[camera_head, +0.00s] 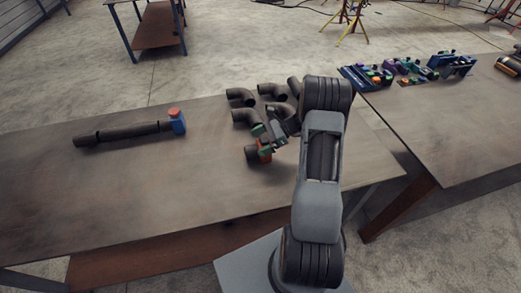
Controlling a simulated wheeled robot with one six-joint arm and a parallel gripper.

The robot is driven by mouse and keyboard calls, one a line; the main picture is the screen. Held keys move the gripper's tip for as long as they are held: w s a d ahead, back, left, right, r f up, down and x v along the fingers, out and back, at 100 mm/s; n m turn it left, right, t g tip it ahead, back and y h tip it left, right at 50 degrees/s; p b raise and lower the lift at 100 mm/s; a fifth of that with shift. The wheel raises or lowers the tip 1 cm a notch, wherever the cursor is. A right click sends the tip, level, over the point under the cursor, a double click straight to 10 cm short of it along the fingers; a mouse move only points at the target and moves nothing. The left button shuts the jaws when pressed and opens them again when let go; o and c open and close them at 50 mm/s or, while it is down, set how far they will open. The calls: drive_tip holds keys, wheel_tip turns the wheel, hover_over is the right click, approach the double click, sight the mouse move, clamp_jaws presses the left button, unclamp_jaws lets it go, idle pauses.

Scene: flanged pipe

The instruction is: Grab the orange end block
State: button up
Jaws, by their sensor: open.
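My own arm and wrist hide part of this spot.
Several dark pipe elbows (240,96) lie just behind my gripper on the near table (120,190). A second table (450,140) at right bears blue, green and purple clamps (408,68). The near table is clear between the long pipe and my gripper.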

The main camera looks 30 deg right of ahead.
drive_tip(key=c, duration=1.8)
drive_tip(key=shift+r, duration=0.1)
clamp_jaws()
drive_tip(key=shift+r, duration=0.1)
